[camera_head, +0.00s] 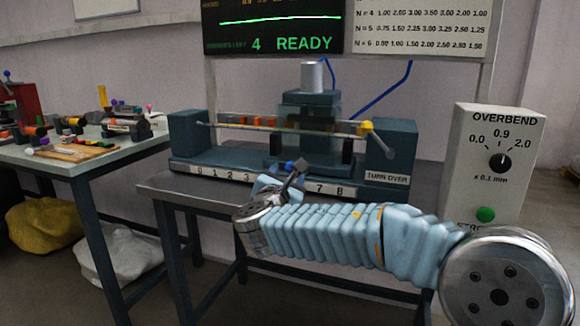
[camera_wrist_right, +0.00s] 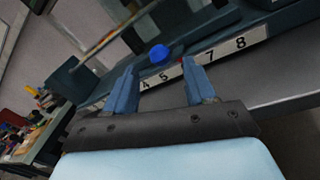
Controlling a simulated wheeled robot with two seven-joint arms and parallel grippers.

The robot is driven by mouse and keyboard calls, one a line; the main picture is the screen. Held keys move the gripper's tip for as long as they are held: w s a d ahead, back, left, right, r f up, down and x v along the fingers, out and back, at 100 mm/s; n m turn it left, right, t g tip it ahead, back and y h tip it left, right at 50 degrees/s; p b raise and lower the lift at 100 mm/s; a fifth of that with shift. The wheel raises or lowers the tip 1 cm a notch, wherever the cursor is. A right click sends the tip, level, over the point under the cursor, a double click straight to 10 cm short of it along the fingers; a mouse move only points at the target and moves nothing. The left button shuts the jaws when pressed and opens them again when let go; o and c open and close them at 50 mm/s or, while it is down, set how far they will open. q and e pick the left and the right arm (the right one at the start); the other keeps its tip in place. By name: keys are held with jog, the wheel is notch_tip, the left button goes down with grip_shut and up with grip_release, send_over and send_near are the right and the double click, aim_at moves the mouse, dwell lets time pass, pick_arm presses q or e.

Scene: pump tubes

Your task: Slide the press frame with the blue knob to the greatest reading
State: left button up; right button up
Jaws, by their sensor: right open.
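The press frame (camera_head: 310,98) is a dark teal block with a silver cylinder on top, standing over the middle of the bench rig. Its blue knob (camera_wrist_right: 160,53) shows in the right wrist view, just ahead of and between my open fingertips. My right gripper (camera_wrist_right: 160,66) is open and empty, with a finger to each side of the knob's line; I cannot tell if either touches it. In the head view the right gripper (camera_head: 279,181) covers the middle of the number scale (camera_head: 225,174). The scale shows 0 to 3 on the left and 7, 8 on the right. My left gripper is out of view.
A tube with a yellow end (camera_head: 366,127) lies across the rig. The overbend box (camera_head: 490,185) with a black dial and green button stands at the right. A side table (camera_head: 70,163) with small parts is at the left. The screen (camera_head: 272,28) reads 4 READY.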

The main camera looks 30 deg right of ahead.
jog(key=x, duration=0.6)
jog(key=shift+w+d+p, duration=0.2)
jog(key=shift+w+p, duration=0.05)
jog(key=shift+p, duration=0.15)
grip_shut()
